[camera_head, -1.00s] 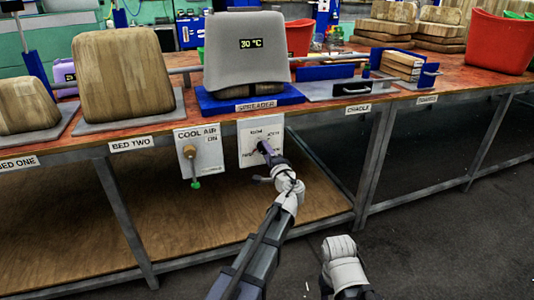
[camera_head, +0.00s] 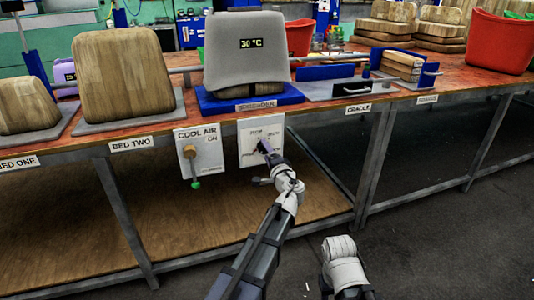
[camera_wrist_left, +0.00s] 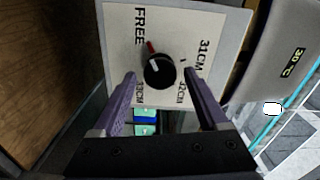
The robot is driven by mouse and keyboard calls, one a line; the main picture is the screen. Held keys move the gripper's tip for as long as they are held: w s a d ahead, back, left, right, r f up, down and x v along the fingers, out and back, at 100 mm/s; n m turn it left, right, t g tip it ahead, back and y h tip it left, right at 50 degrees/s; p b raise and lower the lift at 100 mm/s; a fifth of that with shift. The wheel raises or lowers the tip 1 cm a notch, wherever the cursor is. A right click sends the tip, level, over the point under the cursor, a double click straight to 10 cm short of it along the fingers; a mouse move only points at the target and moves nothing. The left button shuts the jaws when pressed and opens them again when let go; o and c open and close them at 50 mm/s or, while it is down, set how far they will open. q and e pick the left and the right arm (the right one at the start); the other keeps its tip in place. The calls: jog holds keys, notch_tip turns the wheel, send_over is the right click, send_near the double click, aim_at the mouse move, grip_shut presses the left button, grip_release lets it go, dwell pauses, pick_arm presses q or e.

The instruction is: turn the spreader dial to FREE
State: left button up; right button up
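A red mark at the knob points up in that view, close to the end of the word FREE. My left gripper (camera_head: 265,148) is in front of the panel and hides the dial in the head view. In the wrist view the left gripper (camera_wrist_left: 162,82) has its fingers apart, one on each side of the dial, with visible gaps. My right gripper is not visible.
The spreader (camera_head: 246,50) stands above, its display reading 30 °C. A COOL AIR panel (camera_head: 206,160) with a brass-coloured valve hangs just left of the dial panel. Bench legs (camera_head: 375,165) stand to the right. The red bin (camera_head: 500,42) is at the far right.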

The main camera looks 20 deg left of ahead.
pick_arm(q)
jog(key=v, duration=0.7)
jog(key=shift+s+d, duration=0.25)
jog(key=shift+s, duration=0.1)
jog(key=s+d+f+n+g+h+p, duration=0.25)
jog(key=s+f+n+g, duration=0.25)
jog(key=s+f+g, duration=0.65)
jog(key=s+d+f+g+h+p, duration=0.1)
jog(key=s+d+f+g+h, duration=0.2)
jog(key=s, duration=0.5)
jog(key=s+d+f+h, duration=0.3)
jog(key=s+d+f, duration=0.15)
jog(key=s, duration=0.45)
jog(key=shift+g, duration=0.35)
jog(key=r+p, duration=1.2)
jog(key=r, duration=0.1)
jog(key=d+r+p, duration=0.1)
jog(key=r+p, duration=1.1)
jog(key=p, duration=0.1)
jog(key=r+p, duration=1.3)
jog(key=shift+s+d+r, duration=0.15)
jog(key=shift+d+r, duration=0.1)
jog(key=shift+r, duration=0.1)
